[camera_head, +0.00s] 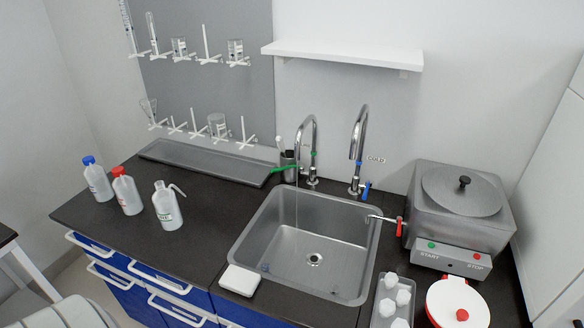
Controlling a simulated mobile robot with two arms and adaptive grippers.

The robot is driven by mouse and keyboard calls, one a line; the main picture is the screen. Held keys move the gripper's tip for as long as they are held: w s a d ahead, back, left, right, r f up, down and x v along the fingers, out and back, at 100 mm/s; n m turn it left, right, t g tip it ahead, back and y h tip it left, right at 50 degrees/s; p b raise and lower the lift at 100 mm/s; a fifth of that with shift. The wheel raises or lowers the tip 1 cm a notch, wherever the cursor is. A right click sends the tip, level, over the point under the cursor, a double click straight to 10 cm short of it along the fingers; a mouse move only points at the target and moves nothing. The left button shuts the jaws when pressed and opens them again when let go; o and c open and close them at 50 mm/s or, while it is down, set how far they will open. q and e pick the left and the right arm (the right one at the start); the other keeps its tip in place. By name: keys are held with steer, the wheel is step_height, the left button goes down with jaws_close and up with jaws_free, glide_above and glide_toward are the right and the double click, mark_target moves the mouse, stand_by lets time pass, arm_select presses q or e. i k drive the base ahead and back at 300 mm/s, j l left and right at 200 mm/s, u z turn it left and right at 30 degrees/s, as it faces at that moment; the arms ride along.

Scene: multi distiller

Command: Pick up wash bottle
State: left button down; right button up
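The wash bottle (166,208) is white, with a thin bent spout at its top and green print on its label. It stands upright on the dark counter (205,245), left of the sink. To its left stand a white bottle with a red cap (127,194) and a white bottle with a blue cap (98,182). Nothing hides the wash bottle. Neither of my grippers shows in this view.
The steel sink (290,250) has two taps behind it. A white block (239,280) lies at its front left edge. A grey tray (205,165) is behind the bottles. A steel distiller (460,215) stands at right. A shelf (340,52) hangs above.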

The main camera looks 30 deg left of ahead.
mark_target(164, 200)
steer(key=u, duration=0.5)
steer(key=j+u, duration=0.1)
steer(key=u, duration=0.35)
steer(key=i+u, duration=0.1)
steer(key=u, duration=0.4)
steer(key=j+u, duration=0.1)
steer(key=u, duration=0.4)
